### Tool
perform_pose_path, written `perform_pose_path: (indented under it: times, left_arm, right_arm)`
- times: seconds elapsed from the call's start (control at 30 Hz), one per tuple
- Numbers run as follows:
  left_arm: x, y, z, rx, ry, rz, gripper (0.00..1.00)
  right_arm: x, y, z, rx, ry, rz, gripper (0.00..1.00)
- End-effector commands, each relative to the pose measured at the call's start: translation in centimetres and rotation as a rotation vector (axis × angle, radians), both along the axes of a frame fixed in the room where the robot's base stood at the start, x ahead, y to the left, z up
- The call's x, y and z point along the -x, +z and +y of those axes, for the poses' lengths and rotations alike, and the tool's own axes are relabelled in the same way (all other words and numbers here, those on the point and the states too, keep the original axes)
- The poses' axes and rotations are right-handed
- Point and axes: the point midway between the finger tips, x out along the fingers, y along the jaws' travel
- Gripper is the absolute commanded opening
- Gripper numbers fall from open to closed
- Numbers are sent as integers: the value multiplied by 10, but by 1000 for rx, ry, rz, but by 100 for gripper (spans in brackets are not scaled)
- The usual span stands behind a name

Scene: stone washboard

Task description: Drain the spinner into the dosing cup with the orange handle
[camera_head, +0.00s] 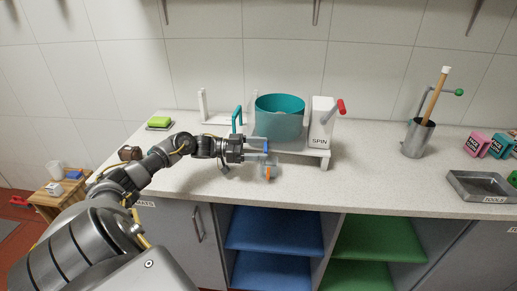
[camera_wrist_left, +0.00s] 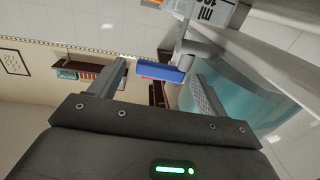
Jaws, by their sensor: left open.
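The spinner's teal tub (camera_head: 280,118) stands on a white stand at the counter's back, beside a white SPIN box (camera_head: 322,118) with a red crank handle. My left gripper (camera_head: 264,153) is open in front of the tub. A blue lever (camera_wrist_left: 160,72) lies between its two fingers in the left wrist view, with a grey fitting (camera_wrist_left: 200,48) beside it; I cannot tell whether the fingers touch it. The small dosing cup with the orange handle (camera_head: 268,174) is just below the gripper, partly hidden. My right gripper is out of view.
A grey tool holder (camera_head: 417,140) and a metal TOOLS tray (camera_head: 482,187) stand on the right. A green sponge (camera_head: 159,122) lies at the left. The counter (camera_head: 375,190) is clear right of the stand.

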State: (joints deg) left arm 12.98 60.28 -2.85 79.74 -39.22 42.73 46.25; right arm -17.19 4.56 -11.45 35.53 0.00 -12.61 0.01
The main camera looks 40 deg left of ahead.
Motion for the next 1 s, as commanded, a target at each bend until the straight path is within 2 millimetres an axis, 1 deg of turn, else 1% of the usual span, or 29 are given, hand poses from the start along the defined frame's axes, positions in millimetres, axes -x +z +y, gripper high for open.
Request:
perform_pose_path:
  times: [0.17,0.27,0.5,0.7,0.83,1.0]
  left_arm:
    - [6,-2,7,-1,2,2,76]
    - [16,-4,18,-2,3,3,76]
    - [49,-4,54,-2,2,6,76]
    - [67,-2,74,-1,1,2,76]
    - [72,-1,79,0,0,1,76]
    - [73,0,80,0,-1,0,76]
  right_arm:
    - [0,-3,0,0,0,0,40]
    - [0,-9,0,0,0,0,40]
    - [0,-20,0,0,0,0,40]
    - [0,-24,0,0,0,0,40]
    - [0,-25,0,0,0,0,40]
    - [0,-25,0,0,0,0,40]
